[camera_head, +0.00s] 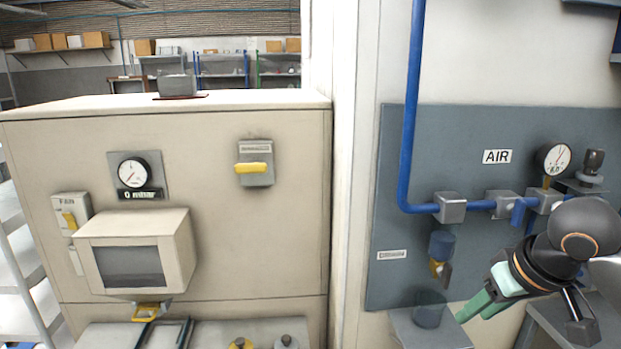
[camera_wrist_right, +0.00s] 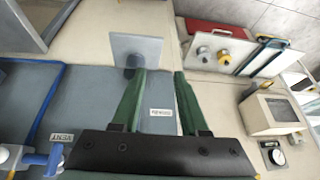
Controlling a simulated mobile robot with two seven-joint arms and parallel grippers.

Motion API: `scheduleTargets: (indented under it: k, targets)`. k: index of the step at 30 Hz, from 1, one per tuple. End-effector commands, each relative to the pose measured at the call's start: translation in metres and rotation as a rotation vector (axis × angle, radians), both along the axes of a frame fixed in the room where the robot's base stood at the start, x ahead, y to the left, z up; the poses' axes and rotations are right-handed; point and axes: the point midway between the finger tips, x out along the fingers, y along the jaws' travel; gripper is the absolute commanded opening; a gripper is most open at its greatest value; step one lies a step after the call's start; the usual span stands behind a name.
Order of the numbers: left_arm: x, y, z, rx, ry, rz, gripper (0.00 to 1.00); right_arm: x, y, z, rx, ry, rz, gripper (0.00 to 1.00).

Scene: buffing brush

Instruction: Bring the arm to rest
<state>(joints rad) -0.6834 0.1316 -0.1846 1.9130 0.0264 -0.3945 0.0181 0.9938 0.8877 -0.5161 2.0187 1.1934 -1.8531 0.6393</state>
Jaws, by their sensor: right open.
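My right arm comes in from the right edge of the head view, and its right gripper (camera_head: 468,312) with green fingers points down and left. It is in front of the lower part of the grey air panel (camera_head: 400,290). In the right wrist view the two green fingers of the right gripper (camera_wrist_right: 160,74) stand apart with nothing between them. A small grey shelf (camera_head: 425,332) lies just left of the fingers in the head view. It also shows beyond the fingertips in the wrist view (camera_wrist_right: 150,48). My left gripper is not in view.
A blue pipe (camera_head: 412,110) runs down to valves and a gauge (camera_head: 553,158) on the panel, close to my right arm. A beige cabinet (camera_head: 225,230) with a boxy hood (camera_head: 140,225), gauge and yellow switch (camera_head: 254,169) stands left. Knobs (camera_head: 286,342) sit on a ledge below.

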Motion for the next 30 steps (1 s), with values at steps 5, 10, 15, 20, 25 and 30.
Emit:
scheduleTargets:
  k: [5,10,15,20,25,30]
  targets:
    - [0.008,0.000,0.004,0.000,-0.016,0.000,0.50,0.019,0.035,-0.059,0.090,-0.035,0.058,0.44]
    - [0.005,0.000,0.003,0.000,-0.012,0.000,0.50,0.029,0.069,-0.125,0.184,-0.098,0.093,0.44]
    - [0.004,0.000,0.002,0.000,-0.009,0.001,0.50,0.022,0.093,-0.191,0.250,-0.170,0.094,0.44]
    - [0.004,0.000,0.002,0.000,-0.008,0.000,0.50,-0.001,0.105,-0.251,0.274,-0.236,0.073,0.44]
    - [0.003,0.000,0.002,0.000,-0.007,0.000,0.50,-0.043,0.108,-0.309,0.250,-0.298,0.039,0.44]
    - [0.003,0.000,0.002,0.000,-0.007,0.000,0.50,-0.101,0.105,-0.357,0.182,-0.342,0.017,0.44]
